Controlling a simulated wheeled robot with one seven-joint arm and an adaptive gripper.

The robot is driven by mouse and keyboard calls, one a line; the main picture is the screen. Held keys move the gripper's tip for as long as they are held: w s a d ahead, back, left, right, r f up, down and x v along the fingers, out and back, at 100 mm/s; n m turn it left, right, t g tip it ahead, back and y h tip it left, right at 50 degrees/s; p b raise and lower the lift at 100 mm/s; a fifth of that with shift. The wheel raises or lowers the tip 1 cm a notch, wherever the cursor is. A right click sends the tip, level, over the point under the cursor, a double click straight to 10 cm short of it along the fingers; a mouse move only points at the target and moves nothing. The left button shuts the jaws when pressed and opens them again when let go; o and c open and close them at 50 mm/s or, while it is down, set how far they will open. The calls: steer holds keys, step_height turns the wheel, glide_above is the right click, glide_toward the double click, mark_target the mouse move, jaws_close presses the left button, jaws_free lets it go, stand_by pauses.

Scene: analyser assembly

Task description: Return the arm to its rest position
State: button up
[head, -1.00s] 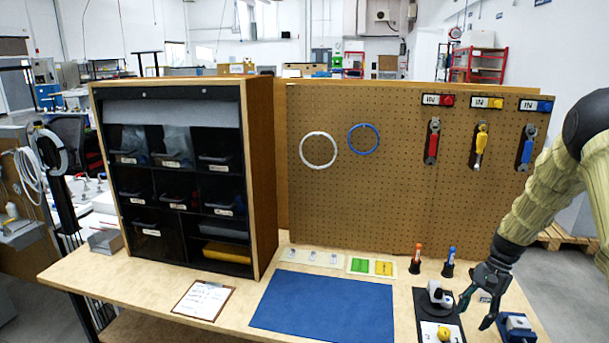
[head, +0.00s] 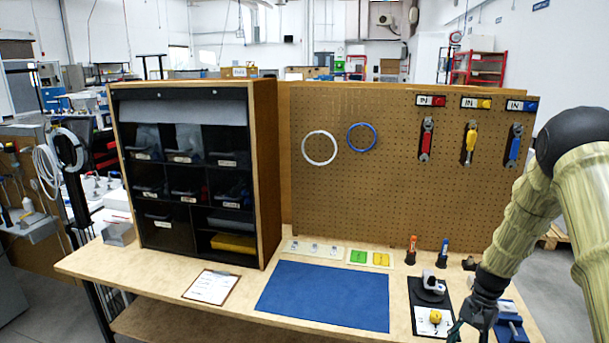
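My arm reaches in from the right edge of the head view. My gripper (head: 470,329) points down at the bottom edge of the picture, in front of the right end of the workbench (head: 408,300). Its dark fingers look spread apart with nothing between them. The fingertips are close to or past the bottom edge.
A black bin cabinet (head: 168,232) stands on the left. A pegboard (head: 370,205) with rings and tools stands behind. A blue mat (head: 322,294) and clipboard (head: 211,287) lie in front. Orange (head: 412,248) and blue (head: 444,250) markers stand upright near the gripper.

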steer(key=s+a+f+n+h, duration=0.1)
steer(key=s+a+f+n, duration=0.1)
steer(key=s+a+f, duration=0.5)
steer(key=s+a+f+n+h, duration=0.2)
steer(key=s+a+f+n, duration=0.15)
steer(key=s+f, duration=0.7)
steer(key=s+a+n, duration=0.1)
steer(key=s+a, duration=0.2)
steer(key=s, duration=0.4)
steer(key=s+a+n+t, duration=0.1)
steer(key=s+a+n, duration=0.1)
steer(key=s+a, duration=0.2)
steer(key=s+a+f+n+t, duration=0.1)
steer(key=s+a, duration=0.3)
steer(key=s, duration=0.6)
steer(key=shift+n, duration=0.35)
steer(key=shift+d, duration=0.1)
